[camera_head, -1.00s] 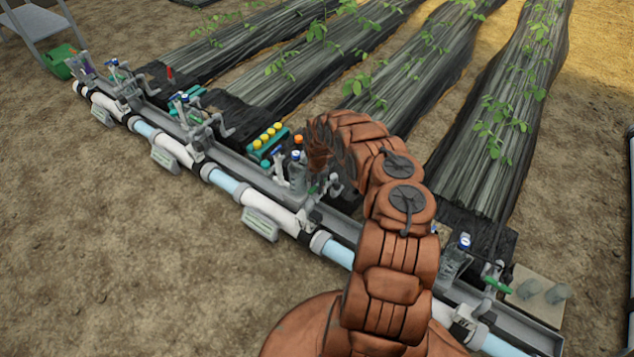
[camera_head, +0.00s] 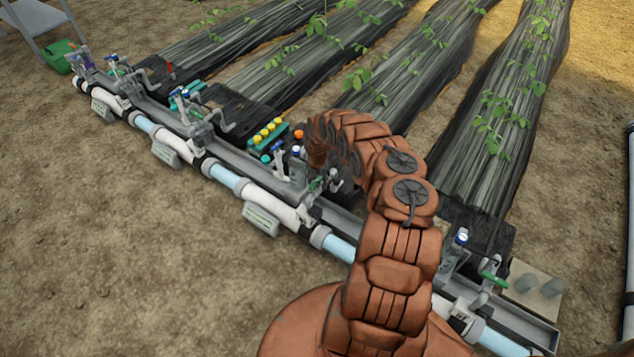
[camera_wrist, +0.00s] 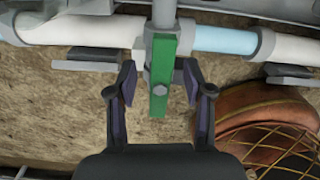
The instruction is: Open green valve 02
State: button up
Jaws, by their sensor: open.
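A green valve handle (camera_wrist: 160,95) hangs from a grey stem in the wrist view, its flat bar running straight between my fingers. My gripper (camera_wrist: 157,84) is open, with one dark finger on each side of the handle and a visible gap to each. In the head view, a small green handle (camera_head: 316,184) shows just below the end of my arm, mostly crowded by other parts. Another green valve handle (camera_head: 494,281) is at the right end of the skid. I cannot read a number on either valve.
A white and light-blue pipe (camera_head: 228,181) runs along a grey rail, with several label plates (camera_head: 261,218) in front. Yellow-capped bottles (camera_head: 267,130) stand behind the rail, left of my gripper. Open soil lies in front. Planted black-covered beds (camera_head: 400,95) lie behind.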

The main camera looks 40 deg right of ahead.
notch_tip(320, 180, up, 10)
jog(key=p, duration=0.8)
jog(key=shift+r, duration=0.1)
